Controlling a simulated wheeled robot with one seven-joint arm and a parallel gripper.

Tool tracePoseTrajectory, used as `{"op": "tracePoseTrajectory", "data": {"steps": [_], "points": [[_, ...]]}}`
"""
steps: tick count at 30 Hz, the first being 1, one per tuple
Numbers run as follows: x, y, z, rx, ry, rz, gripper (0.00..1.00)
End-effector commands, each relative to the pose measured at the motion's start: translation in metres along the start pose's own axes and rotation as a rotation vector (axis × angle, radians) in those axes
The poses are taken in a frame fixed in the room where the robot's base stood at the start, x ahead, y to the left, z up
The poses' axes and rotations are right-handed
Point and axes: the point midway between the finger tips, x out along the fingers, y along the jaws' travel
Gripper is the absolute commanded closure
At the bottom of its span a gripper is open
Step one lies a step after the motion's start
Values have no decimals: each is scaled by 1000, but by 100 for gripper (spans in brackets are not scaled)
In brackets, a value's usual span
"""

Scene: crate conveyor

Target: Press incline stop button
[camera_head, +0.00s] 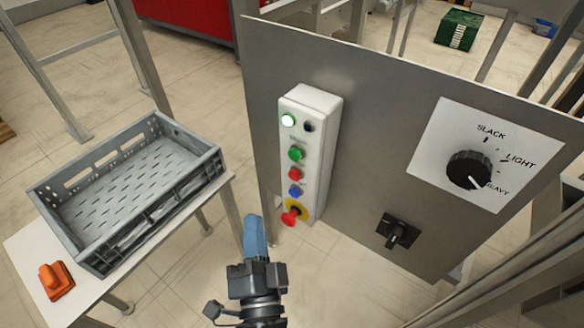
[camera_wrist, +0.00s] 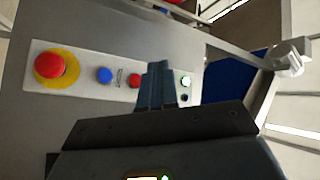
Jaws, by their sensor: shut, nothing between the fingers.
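A white control box (camera_head: 310,155) is fixed to a grey panel. From top to bottom it has a lit pale lamp (camera_head: 288,120) beside a dark knob (camera_head: 308,126), a green button (camera_head: 296,153), a red button (camera_head: 295,174), a blue button (camera_head: 295,190) and a red mushroom button (camera_head: 290,217) on a yellow ring. Its small labels are unreadable. My gripper (camera_head: 253,222) is shut and empty, in front of the box to its lower left. In the wrist view its fingertips (camera_wrist: 158,68) appear beside the red button (camera_wrist: 134,81) and hide the green one. Contact cannot be told.
A grey crate (camera_head: 135,180) stands on a white table at left, with an orange object (camera_head: 56,281) near it. Right of the box, the panel carries a black dial (camera_head: 469,170) marked SLACK, LIGHT and HEAVY, and a black switch (camera_head: 397,232).

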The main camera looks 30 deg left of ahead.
Motion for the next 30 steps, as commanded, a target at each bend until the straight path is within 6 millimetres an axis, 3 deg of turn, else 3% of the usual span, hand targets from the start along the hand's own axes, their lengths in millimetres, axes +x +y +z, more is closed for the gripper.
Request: {"op": "tracePoseTrajectory", "data": {"steps": [17, 30], "points": [[8, 3, -1, 7, 1, -4, 100], [45, 33, -27, 6, 1, -5, 100]]}}
